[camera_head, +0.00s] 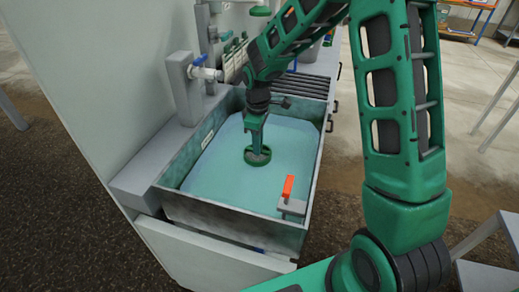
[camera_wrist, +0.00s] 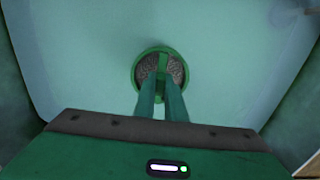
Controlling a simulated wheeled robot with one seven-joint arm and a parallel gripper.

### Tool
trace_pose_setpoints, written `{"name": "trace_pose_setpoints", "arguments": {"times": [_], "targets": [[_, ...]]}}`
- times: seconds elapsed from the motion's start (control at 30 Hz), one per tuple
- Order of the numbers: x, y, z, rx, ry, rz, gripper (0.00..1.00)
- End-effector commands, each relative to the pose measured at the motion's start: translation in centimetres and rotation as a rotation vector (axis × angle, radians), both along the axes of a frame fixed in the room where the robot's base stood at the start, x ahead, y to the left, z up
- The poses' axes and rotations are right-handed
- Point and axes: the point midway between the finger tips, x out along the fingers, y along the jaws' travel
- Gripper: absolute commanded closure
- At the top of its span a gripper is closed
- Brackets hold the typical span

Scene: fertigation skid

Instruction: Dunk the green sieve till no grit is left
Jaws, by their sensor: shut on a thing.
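The green sieve (camera_head: 257,156) is a small round ring at the surface of the water in the grey basin (camera_head: 172,206). In the wrist view the sieve (camera_wrist: 138,66) shows a green rim with dark, speckled material on both sides of a central green bar. I cannot tell whether that speckle is grit or mesh. My gripper (camera_head: 256,140) points down from above and is shut on the sieve's middle; its two fingers also show in the wrist view (camera_wrist: 160,85). The fingertips partly cover the sieve. How deep it sits is unclear.
An orange-handled part (camera_head: 288,188) sits on the basin's near right rim. A tap with a blue handle (camera_head: 200,61) stands at the left rim on a grey post (camera_head: 184,88). A dark slatted rack (camera_head: 302,85) lies behind the basin. Open water surrounds the sieve.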

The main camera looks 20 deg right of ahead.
Motion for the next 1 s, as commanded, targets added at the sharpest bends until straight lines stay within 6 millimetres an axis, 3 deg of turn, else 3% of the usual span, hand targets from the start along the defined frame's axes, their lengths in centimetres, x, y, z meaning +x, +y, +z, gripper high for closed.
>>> {"name": "trace_pose_setpoints", "arguments": {"times": [1.0], "targets": [[0.0,0.0,7.0,0.000,-0.002,-0.001,1.00]]}}
